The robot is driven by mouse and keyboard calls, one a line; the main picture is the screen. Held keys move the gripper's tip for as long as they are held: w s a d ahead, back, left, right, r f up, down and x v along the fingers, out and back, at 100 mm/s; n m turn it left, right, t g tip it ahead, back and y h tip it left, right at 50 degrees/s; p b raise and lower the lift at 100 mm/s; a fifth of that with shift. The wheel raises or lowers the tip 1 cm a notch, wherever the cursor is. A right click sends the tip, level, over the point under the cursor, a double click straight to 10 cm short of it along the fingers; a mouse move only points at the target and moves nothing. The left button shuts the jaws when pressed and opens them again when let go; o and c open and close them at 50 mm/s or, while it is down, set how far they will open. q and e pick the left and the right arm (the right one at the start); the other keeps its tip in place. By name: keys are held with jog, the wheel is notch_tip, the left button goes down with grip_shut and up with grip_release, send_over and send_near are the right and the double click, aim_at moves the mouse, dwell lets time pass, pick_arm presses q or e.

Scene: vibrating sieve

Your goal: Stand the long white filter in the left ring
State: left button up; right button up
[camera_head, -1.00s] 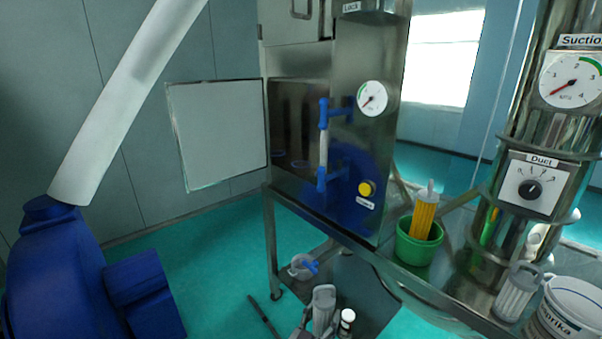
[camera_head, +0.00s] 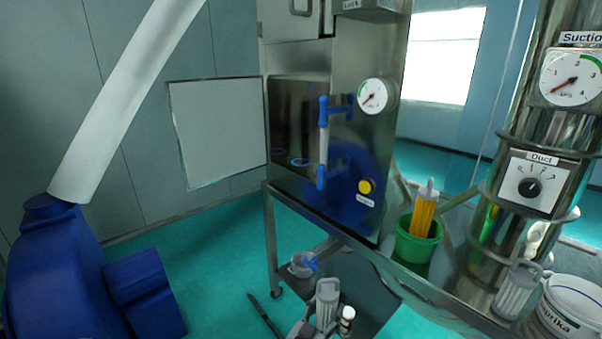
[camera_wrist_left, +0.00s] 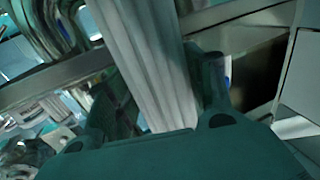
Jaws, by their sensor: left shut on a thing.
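The long white filter (camera_head: 327,303) shows at the bottom middle of the head view, roughly upright with its grey cap upward. It also fills the middle of the left wrist view as a pleated white column (camera_wrist_left: 150,60). My left gripper (camera_head: 309,328) is shut on it; the gripper's fingers lie on both sides of the filter in the wrist view. Inside the open steel cabinet are two blue rings: the left ring (camera_head: 278,153) and the right ring (camera_head: 300,162). The filter is in front of and below the cabinet. My right gripper is not in view.
The cabinet door (camera_head: 218,130) is open to the left. A blue-ended handle (camera_head: 323,143) sticks out on the cabinet front. A green bucket (camera_head: 417,243) with a yellow filter (camera_head: 425,215) stands right of it. A small bin (camera_head: 302,266) and a bottle (camera_head: 347,319) are lower down.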

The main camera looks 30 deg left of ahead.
pick_arm(q)
jog(key=shift+a+f, duration=0.2)
dwell(0.6)
jog(key=shift+f, duration=0.2)
jog(key=shift+a+f+y, duration=0.15)
jog(key=shift+f+y, duration=0.15)
jog(key=shift+s+a+f, duration=0.1)
jog(key=shift+s+f, duration=0.05)
jog(key=shift+f, duration=0.25)
